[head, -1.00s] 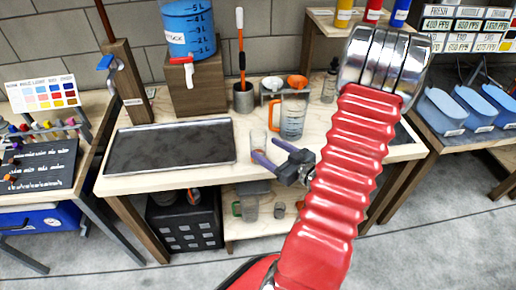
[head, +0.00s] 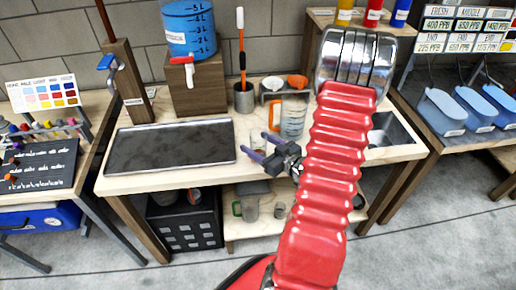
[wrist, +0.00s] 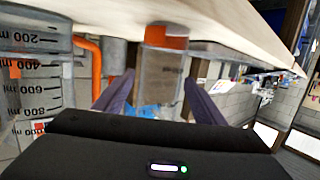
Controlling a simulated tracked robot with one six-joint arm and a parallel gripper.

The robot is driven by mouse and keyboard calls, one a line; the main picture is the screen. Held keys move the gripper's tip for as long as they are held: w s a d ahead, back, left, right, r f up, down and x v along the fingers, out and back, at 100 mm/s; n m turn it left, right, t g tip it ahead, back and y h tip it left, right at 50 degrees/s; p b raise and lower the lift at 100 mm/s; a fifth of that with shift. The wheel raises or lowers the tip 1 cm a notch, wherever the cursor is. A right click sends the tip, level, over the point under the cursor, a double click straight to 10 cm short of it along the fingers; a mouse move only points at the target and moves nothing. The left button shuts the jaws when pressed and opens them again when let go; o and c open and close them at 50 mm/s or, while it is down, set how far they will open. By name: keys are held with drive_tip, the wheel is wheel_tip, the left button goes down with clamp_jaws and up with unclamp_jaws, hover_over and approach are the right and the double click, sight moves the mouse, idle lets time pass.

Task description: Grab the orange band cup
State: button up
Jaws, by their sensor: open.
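The clear cup (head: 257,139) stands on the light worktop, right of the dark mat. In the wrist view, where the scene appears upside down, the clear cup (wrist: 161,70) shows an orange band (wrist: 167,37) near its base. My gripper (head: 254,144) is open and empty, with its purple fingers pointing at the cup. In the wrist view, the cup lies ahead between the fingers of my gripper (wrist: 158,82). I cannot tell whether either finger touches it.
A measuring jug (head: 292,120) with an orange handle stands close behind, right of the cup; it fills the left of the wrist view (wrist: 35,85). The dark mat (head: 170,146) lies left; a sink (head: 388,130) is right.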

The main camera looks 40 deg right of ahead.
drive_tip(key=shift+w+f, duration=0.2)
drive_tip(key=shift+w, duration=0.7)
drive_tip(key=shift+w+f, duration=0.2)
drive_tip(key=shift+w, duration=0.7)
drive_tip(key=shift+c, duration=0.3)
drive_tip(key=c, duration=1)
drive_tip(key=shift+d+r, duration=0.1)
drive_tip(key=shift+r, duration=0.05)
drive_tip(key=shift+r, duration=4.9)
